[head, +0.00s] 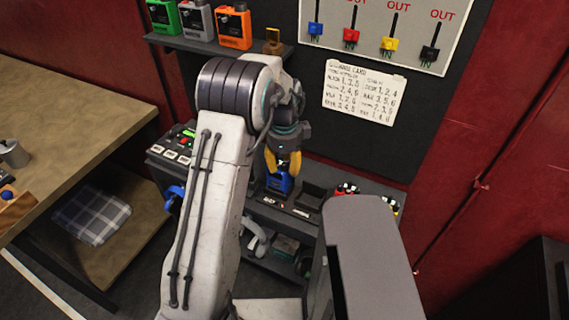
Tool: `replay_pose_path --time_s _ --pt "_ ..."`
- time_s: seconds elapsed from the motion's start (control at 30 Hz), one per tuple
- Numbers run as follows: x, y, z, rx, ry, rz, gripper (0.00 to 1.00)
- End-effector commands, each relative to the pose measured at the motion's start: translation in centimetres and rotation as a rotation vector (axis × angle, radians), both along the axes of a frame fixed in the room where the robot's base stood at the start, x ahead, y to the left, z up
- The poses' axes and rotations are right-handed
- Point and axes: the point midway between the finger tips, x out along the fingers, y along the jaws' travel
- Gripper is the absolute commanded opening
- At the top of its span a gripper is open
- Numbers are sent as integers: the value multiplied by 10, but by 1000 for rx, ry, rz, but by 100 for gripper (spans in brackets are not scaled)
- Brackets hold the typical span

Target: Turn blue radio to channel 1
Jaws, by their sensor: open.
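The blue radio (279,184) stands on the dark console (262,212) in the middle of the head view. Its upper part is partly hidden by my gripper (283,167). My gripper points down with yellow fingertips right at the radio's top. The fingers are open, one on each side of the radio's top; whether they touch it cannot be told. The radio's knob and channel marking are too small and covered to read.
A printed card (364,93) hangs below a switch panel (385,28). A button panel (177,145) lies left of the blue radio. A wooden table (70,130) stands at left.

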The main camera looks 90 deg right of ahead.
Motion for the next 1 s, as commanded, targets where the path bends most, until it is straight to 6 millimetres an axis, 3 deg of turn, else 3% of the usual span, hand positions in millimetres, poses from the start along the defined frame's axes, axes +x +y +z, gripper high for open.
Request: replay_pose_path --time_s 0.07,0.53,0.87,1.0 --pt "0 0 0 0 0 0 43" --pt "0 0 0 0 0 0 1" --pt "0 0 0 1 0 6 0" --pt "0 0 -3 1 2 85 0"
